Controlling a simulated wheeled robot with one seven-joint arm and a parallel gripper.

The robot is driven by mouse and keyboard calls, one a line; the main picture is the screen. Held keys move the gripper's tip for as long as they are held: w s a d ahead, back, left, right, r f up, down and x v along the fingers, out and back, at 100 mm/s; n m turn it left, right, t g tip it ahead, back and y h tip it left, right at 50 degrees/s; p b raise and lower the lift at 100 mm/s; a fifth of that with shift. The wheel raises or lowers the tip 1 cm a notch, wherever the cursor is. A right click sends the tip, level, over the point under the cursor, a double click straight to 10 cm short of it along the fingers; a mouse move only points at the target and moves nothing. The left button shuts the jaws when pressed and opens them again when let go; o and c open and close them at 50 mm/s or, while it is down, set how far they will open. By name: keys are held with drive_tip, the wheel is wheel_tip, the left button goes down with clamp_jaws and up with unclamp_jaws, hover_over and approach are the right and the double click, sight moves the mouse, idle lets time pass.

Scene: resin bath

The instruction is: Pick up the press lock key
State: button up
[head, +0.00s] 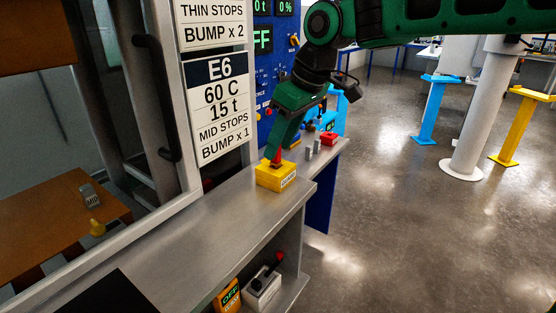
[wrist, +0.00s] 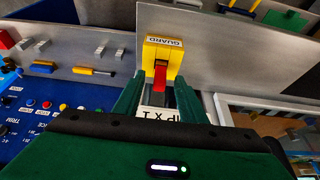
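A red key-like piece (wrist: 160,74) stands in a yellow block (wrist: 163,50) labelled GUARD. In the head view the yellow block (head: 276,177) sits on the grey ledge, with the red piece (head: 277,157) upright on its top. My gripper (wrist: 160,88) is at the block, with its two green fingers apart on either side of the red piece. Gaps show between the piece and each finger, so it is open and not holding it. In the head view my gripper (head: 279,152) reaches down from above and partly hides the piece.
The grey ledge (head: 190,232) is bare in front of the block. Behind it are small grey posts (head: 313,148) and a red block (head: 328,138). A blue control panel (head: 264,70) stands close behind. A shelf below holds a grey box (head: 262,291) with a red-tipped lever and a yellow box (head: 229,296).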

drive_tip(key=shift+x, duration=1)
clamp_jaws()
